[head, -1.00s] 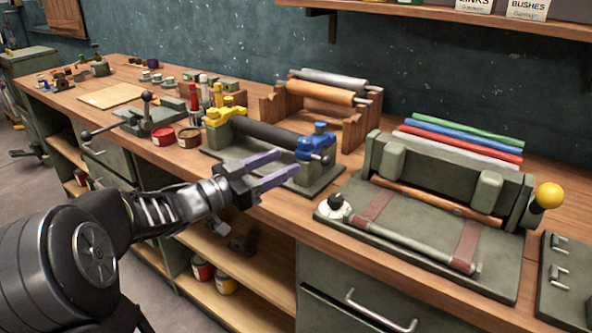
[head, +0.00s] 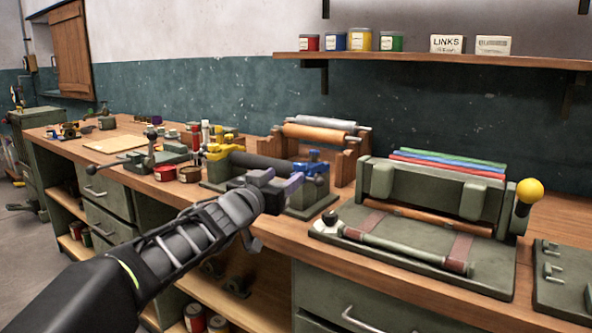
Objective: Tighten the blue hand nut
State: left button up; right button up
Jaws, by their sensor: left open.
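The blue hand nut (head: 311,165) sits on the right end of a dark roller (head: 263,163) held in a green-grey stand on the workbench (head: 245,227). A yellow hand nut (head: 219,150) is at the roller's left end. My left gripper (head: 283,184) is open and empty, in front of the stand and just left of and below the blue nut in the picture. I cannot tell whether a finger touches the nut. My right gripper is not in view.
Red and brown tins (head: 189,174) stand left of the stand. A wooden rack (head: 345,165) with rollers is behind it. A large green press (head: 440,187) with a yellow-knobbed lever (head: 529,191) fills the bench to the right. A shelf (head: 430,59) hangs above.

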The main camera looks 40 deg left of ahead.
aim_at(297, 167)
pick_arm(q)
jog(key=b+x, duration=0.1)
jog(key=x, duration=0.5)
jog(key=shift+w+f, duration=0.1)
jog(key=shift+w, duration=0.1)
jog(key=shift+w+a, duration=0.2)
jog(key=shift+w, duration=0.45)
grip_shut()
